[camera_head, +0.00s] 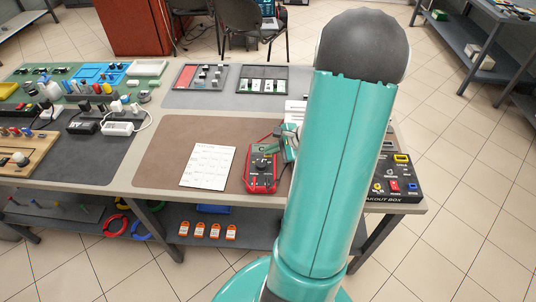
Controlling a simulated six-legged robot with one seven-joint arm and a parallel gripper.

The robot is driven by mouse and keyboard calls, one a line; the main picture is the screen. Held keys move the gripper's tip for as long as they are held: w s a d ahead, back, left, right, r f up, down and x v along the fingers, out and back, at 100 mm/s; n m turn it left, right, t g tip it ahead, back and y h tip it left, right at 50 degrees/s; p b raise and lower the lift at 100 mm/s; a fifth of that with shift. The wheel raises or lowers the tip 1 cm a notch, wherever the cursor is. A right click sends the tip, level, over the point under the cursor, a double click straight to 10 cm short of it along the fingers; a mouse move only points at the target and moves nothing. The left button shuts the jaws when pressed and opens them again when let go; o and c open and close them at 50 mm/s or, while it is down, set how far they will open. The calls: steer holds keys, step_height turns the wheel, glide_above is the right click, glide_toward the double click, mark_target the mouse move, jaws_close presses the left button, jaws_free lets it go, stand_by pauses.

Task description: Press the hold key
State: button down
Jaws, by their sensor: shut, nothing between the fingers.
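A red multimeter (259,182) with a dark dial lies on the brown mat, right of a white printed sheet (208,165). Its keys are too small to make out, so I cannot tell which is the hold key. My gripper (272,148), teal and grey, is shut and empty at the meter's upper right part. I cannot tell whether it touches the meter. My teal arm hides the area right of the meter.
A black breakout box (408,183) stands at the table's right end, partly behind my arm. The bench's left side (75,105) is crowded with plugs, adapters and trays. Panels (263,80) lie at the back. The mat left of the sheet (157,150) is clear.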

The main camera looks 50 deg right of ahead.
mark_target(272, 156)
steer(key=shift+r, duration=0.7)
steer(key=shift+r, duration=2.55)
